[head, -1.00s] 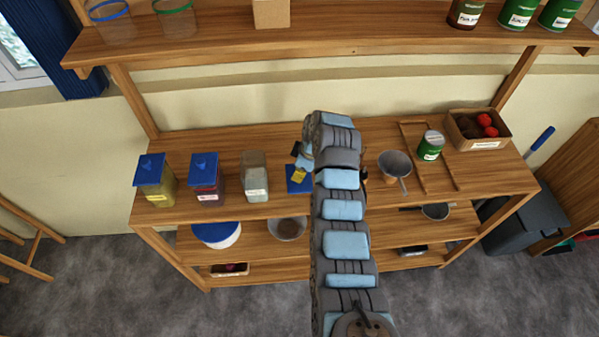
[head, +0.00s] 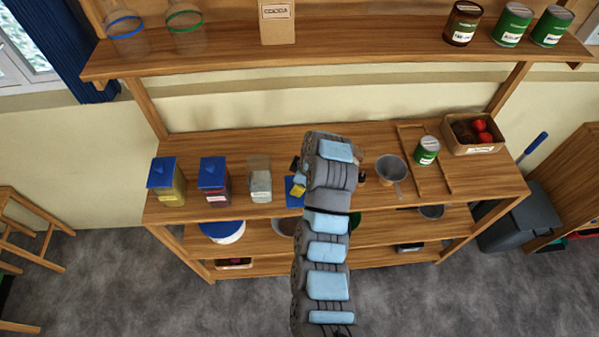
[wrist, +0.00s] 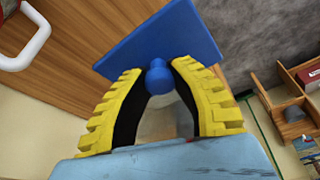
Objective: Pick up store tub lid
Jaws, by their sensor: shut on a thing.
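The store tub lid is a flat blue square with a round blue knob. In the wrist view the lid (wrist: 165,38) is in front of my gripper (wrist: 158,80), and the yellow fingers are closed around its knob. In the head view the lid (head: 293,192) shows just left of my arm, partly hidden by it. My gripper (head: 298,190) is mostly hidden there, with a bit of yellow finger showing. An uncovered clear tub (head: 261,185) with pale contents stands left of the lid. Whether the lid touches the worktop is unclear.
Two blue-lidded tubs, one yellow (head: 172,187) and one dark red (head: 214,190), stand further left. A grey pan (head: 391,168), a green can (head: 427,150) and a produce crate (head: 472,148) are on the right. A shelf with tins (head: 513,25) overhangs behind.

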